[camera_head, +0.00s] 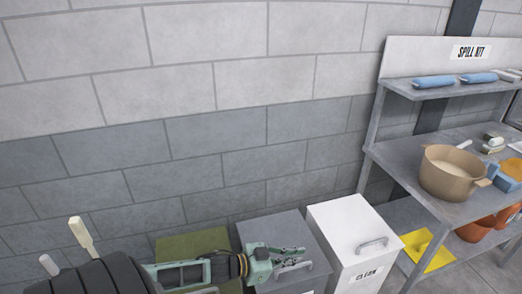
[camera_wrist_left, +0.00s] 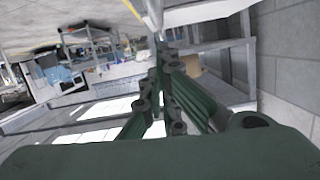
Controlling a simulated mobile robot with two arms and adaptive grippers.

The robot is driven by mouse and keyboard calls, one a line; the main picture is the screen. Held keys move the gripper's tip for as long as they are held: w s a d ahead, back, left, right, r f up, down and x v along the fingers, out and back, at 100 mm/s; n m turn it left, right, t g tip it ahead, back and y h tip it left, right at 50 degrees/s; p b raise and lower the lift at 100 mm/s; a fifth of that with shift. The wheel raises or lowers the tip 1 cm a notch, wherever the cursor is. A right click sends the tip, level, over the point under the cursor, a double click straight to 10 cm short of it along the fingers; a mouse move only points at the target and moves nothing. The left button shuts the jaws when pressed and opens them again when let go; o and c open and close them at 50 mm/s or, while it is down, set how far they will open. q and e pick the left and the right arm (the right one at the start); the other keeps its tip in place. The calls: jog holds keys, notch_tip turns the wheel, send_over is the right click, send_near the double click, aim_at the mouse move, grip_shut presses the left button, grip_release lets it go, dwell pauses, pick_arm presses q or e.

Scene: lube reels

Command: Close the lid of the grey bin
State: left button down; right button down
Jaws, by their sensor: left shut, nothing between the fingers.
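The grey bin (camera_head: 283,226) stands against the wall at the bottom of the head view, between a green bin and a white bin. Its lid looks down over the top, with a pale handle (camera_head: 293,268) near the front edge; whether it is fully flush I cannot tell. My left gripper (camera_head: 302,251) reaches in from the left, over the lid and just behind the handle. It is shut and empty; I cannot tell whether it touches the lid. In the left wrist view its green fingers (camera_wrist_left: 165,50) point away, close together. My right gripper is not in view.
The white bin (camera_head: 345,224) labelled CLEAN stands to the right, its lid down. The green bin (camera_head: 190,245) is partly behind my left arm. A grey spill-kit shelf (camera_head: 400,150) on the right holds a tan pot (camera_head: 450,175). The block wall is close behind.

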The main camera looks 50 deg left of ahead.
pick_arm(q)
jog(key=shift+s+d+f+b, duration=0.1)
jog(key=shift+d+f+b, duration=0.1)
jog(key=shift+f, duration=0.4)
jog(key=shift+d+f+b, duration=0.15)
jog(key=shift+d+f, duration=0.05)
jog(key=shift+f, duration=0.35)
jog(key=shift+s+f, duration=0.1)
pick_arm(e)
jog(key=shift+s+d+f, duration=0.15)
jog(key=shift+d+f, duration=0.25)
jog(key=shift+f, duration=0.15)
pick_arm(q)
jog(key=shift+f, duration=0.1)
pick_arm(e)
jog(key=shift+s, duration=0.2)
